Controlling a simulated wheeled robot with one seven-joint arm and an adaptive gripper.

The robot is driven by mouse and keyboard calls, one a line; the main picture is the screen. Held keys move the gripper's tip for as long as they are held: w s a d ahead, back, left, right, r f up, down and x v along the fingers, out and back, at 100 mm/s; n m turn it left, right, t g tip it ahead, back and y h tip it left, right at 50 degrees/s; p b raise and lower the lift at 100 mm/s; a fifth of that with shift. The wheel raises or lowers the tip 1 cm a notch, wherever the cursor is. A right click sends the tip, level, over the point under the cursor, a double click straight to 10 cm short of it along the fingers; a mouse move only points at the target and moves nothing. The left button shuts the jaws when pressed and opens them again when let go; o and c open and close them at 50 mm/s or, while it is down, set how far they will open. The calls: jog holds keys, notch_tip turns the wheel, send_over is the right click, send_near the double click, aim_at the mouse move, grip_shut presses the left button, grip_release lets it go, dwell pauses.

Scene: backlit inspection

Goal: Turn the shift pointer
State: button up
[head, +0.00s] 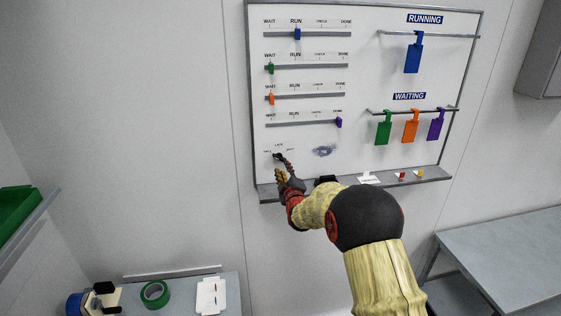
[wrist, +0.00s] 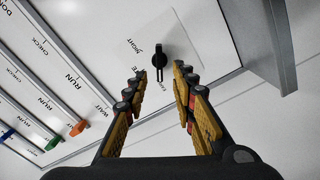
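The shift pointer (wrist: 160,59) is a small black knob with a long narrow body, on the lower left part of the white board. In the wrist view its pale-lined end lies by the small label nearest my fingers, which is hard to read; "NIGHT" is printed to its left. In the head view the pointer (head: 277,156) is small and partly crowded by my fingers. My gripper (wrist: 161,74) is open, with one yellow-and-black finger on each side of the pointer's near end. I see no clear contact. The gripper (head: 281,168) also shows in the head view.
Above are sliders, including the purple one (head: 339,122). Green (head: 383,128), orange (head: 411,127) and purple (head: 436,125) tags hang at right, with a blue tag (head: 413,54) higher. A ledge (head: 440,176) with small items runs below the board.

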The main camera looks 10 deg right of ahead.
aim_at(280, 158)
jog(key=w+p, duration=0.1)
jog(key=w, duration=0.6)
jog(key=shift+p, duration=0.3)
jog(key=c, duration=0.3)
grip_shut()
